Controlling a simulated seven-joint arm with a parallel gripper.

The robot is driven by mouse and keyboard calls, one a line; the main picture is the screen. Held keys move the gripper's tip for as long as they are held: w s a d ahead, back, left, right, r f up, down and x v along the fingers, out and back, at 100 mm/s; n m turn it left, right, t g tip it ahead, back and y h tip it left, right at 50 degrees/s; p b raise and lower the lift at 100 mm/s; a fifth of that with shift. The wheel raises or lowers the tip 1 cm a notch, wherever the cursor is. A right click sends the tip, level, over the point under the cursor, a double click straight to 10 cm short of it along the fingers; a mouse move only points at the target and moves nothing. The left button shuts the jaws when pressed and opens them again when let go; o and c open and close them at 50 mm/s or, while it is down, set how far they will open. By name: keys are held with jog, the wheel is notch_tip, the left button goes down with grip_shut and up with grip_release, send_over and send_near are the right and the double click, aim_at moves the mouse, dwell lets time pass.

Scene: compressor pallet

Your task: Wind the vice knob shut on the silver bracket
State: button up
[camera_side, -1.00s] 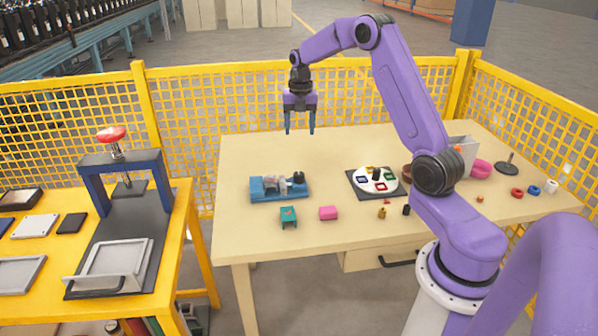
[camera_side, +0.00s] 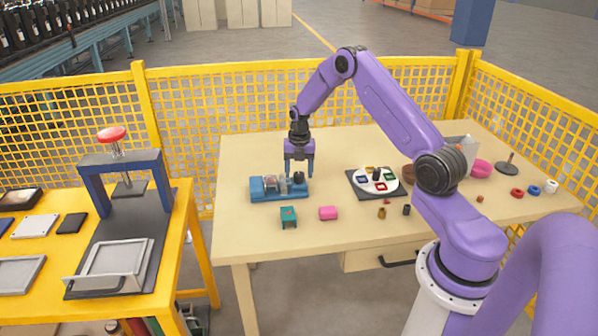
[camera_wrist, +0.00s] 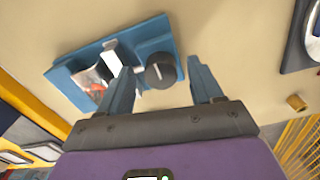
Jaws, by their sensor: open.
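The blue vice (camera_side: 265,195) lies near the left end of the table; it also shows in the wrist view (camera_wrist: 63,74). Its round black knob (camera_wrist: 160,72), with a pale line on top, sits at the vice's right end; in the side view the knob (camera_side: 298,177) is just under the fingers. The silver bracket (camera_wrist: 113,62) appears to stand between the vice's jaws, left of the knob; its exact contact with them is unclear. My gripper (camera_side: 299,171) is open, pointing down over the knob. In the wrist view its fingers (camera_wrist: 161,85) stand apart with the knob between and beyond them.
A yellow bench with a press (camera_side: 122,170) stands left. Table behind the vice is clear.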

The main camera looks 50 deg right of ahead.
jog(key=shift+f, duration=0.2)
jog(key=c, duration=1.1)
jog(key=shift+o, duration=0.2)
